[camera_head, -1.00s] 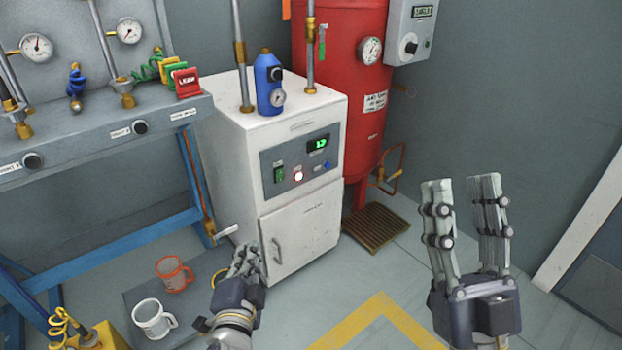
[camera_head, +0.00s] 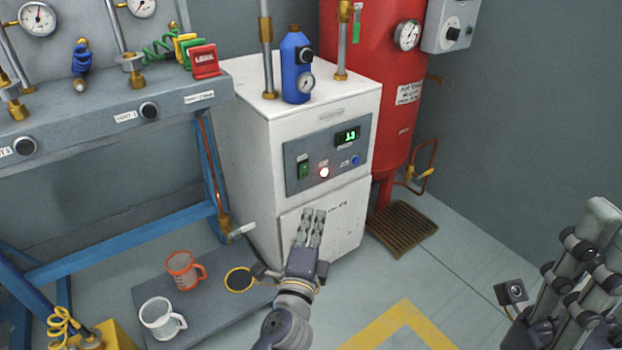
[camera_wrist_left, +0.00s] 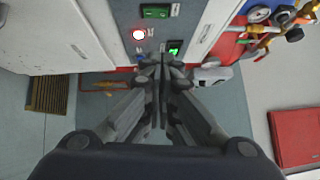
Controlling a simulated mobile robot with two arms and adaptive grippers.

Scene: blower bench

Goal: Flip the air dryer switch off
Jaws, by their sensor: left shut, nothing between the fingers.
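The air dryer (camera_head: 250,100) is a white cabinet with a grey control panel (camera_head: 290,155). A green rocker switch (camera_head: 303,170) sits on the panel's left side; it also shows at the top of the left wrist view (camera_wrist_left: 155,12). Beside it are a glowing red lamp (camera_head: 323,172), a blue button (camera_head: 355,160) and a lit green display (camera_head: 347,137). My left gripper (camera_head: 313,213) is shut and empty, below the panel in front of the cabinet door, apart from the switch. My right gripper (camera_head: 592,245) is open and empty at the right edge, partly cut off.
A blue canister (camera_head: 297,68) and pipes stand on the dryer. A red tank (camera_head: 385,100) is behind it at right. A bench (camera_head: 70,130) with gauges stands at left. An orange mug (camera_head: 183,271) and a white mug (camera_head: 160,318) sit on a low grey platform (camera_head: 215,315).

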